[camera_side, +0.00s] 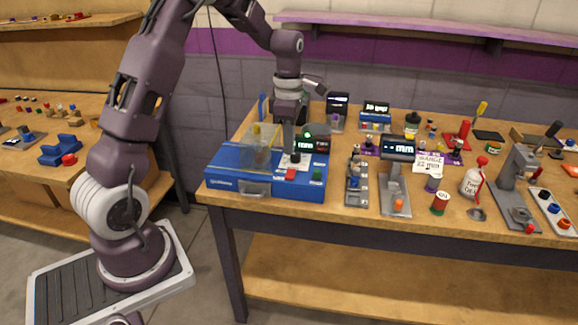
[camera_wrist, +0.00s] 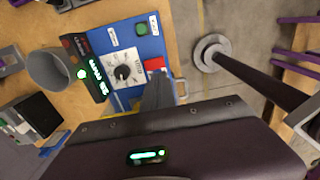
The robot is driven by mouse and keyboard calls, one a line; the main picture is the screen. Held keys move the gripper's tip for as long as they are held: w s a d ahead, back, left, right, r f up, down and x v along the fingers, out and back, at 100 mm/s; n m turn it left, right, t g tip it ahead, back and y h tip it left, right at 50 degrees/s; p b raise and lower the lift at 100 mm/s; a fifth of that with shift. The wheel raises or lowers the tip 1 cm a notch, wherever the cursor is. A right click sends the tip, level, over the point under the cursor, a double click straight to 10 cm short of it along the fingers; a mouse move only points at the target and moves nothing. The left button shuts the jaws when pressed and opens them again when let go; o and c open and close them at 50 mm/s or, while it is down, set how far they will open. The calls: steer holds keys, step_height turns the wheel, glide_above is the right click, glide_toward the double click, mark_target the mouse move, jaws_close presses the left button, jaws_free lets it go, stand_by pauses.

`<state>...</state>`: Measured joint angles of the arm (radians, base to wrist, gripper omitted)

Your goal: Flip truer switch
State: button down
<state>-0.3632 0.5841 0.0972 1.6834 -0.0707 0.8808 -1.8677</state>
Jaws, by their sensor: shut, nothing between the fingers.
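A blue machine (camera_side: 232,182) stands at the left end of the workbench. Its right side carries a white plate with a black dial knob (camera_side: 295,157), a red button (camera_side: 291,174) and a green button (camera_side: 317,174). In the wrist view the same blue panel (camera_wrist: 123,95) shows the dial knob (camera_wrist: 122,72), the red button (camera_wrist: 155,64) and the green button (camera_wrist: 141,28). I cannot read which control is labelled truer. My gripper (camera_side: 289,147) is shut and empty, pointing down just above the panel beside the dial. Its fingers (camera_wrist: 158,85) hide part of the panel in the wrist view.
A lit display (camera_side: 304,145) stands behind the dial, and a clear cover (camera_side: 262,143) is on the machine's left. A grey device with a display (camera_side: 398,150) and several tools fill the bench to the right. A grey cup (camera_wrist: 50,72) is close by in the wrist view.

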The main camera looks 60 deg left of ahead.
mark_target(289, 173)
step_height(289, 173, down, 7)
steer(key=shift+f, duration=0.1)
stand_by(0.3)
steer(key=shift+s+d+f, duration=0.3)
steer(key=shift+s+f, duration=0.1)
steer(key=shift+f, duration=0.25)
steer(key=shift+w, duration=0.1)
steer(key=shift+w+a+r, duration=0.3)
steer(key=shift+w+a, duration=0.25)
steer(key=shift+a, duration=0.1)
steer(key=shift+r, duration=0.3)
step_height(289, 173, up, 14)
steer(key=shift+s+d, duration=0.3)
steer(key=shift+d, duration=0.1)
